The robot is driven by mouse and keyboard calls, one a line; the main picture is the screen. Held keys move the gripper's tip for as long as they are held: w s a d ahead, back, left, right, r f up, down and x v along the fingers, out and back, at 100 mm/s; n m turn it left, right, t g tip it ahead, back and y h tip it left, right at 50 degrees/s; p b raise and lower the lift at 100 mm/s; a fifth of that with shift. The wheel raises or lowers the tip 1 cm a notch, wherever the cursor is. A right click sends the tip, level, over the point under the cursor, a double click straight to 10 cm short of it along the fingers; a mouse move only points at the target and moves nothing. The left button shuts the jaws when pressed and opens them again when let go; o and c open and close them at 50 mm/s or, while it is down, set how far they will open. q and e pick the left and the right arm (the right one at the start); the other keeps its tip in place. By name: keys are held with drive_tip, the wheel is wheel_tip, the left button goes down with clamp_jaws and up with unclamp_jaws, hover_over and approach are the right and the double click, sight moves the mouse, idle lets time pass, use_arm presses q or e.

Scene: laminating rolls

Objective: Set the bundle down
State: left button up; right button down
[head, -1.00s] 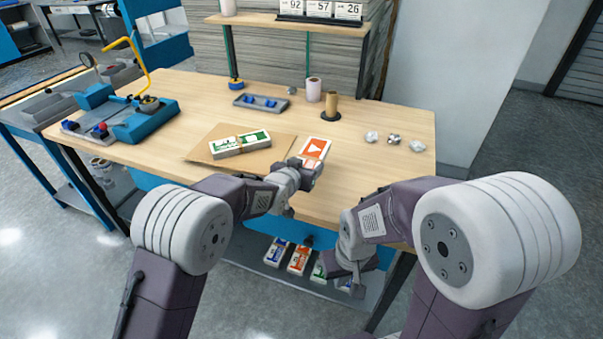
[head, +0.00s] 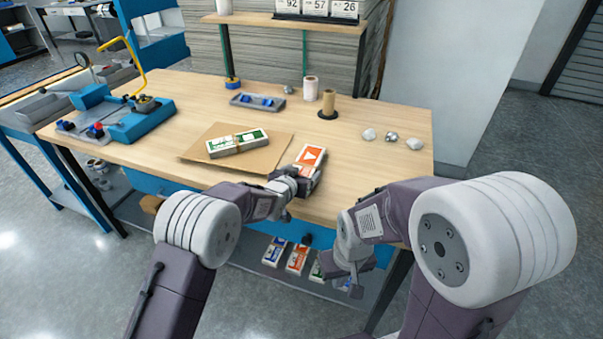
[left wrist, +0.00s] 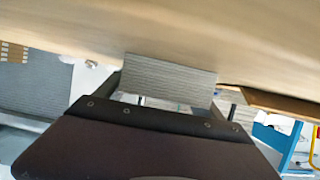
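An orange-and-white bundle (head: 310,157) is in my left gripper (head: 304,182), over the front middle of the wooden table. In the left wrist view, the grey layered edge of the bundle (left wrist: 168,80) sits between the fingers (left wrist: 172,104), close to the tabletop. I cannot tell whether it touches the table. A green-and-white bundle (head: 237,142) with a band around it lies on a brown sheet (head: 268,155), left of the held one. My right gripper (head: 350,278) hangs low in front of the table edge; its fingers are too unclear to read.
A blue machine (head: 130,122) stands at the left of the table (head: 385,160). A grey tray (head: 257,101), a white roll (head: 311,88), a brown roll on a dark base (head: 328,104) and crumpled balls (head: 391,137) are further back. Several bundles (head: 297,257) lie on the lower shelf.

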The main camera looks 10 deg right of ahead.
use_arm(q)
drive_tip(key=shift+o, duration=0.2)
drive_tip(key=shift+r, duration=0.1)
drive_tip(key=shift+r, duration=0.25)
drive_tip(key=p+v, duration=0.1)
drive_tip(key=v, duration=1.1)
drive_tip(key=shift+f, duration=0.15)
